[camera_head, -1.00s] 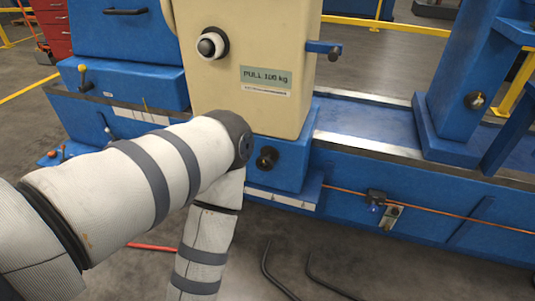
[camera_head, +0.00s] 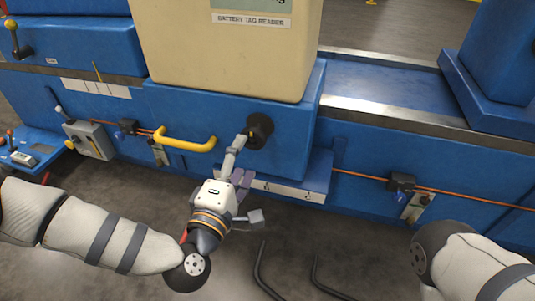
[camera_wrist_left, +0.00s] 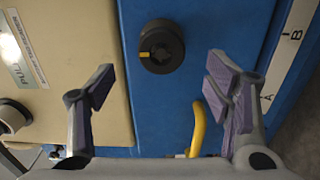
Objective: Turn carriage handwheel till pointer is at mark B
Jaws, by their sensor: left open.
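The carriage handwheel (camera_head: 259,130) is a small black round knob on the blue carriage front below the cream housing. In the left wrist view the handwheel (camera_wrist_left: 163,47) shows a yellow mark on its left side. A white scale strip (camera_head: 290,190) lies along the carriage's lower edge; in the left wrist view the strip (camera_wrist_left: 289,58) carries letters A and B. I cannot make out the pointer. My left gripper (camera_head: 246,180) is open and empty in front of the handwheel. In the left wrist view the gripper (camera_wrist_left: 160,82) has its fingers apart, with the handwheel beyond the gap.
A yellow handle (camera_head: 186,142) sticks out left of the handwheel. An orange cable (camera_head: 350,174) runs along the blue bed, with a small black box (camera_head: 401,182) on it. Two dark bent rods (camera_head: 262,270) stand near the floor below. My right forearm shows at lower right.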

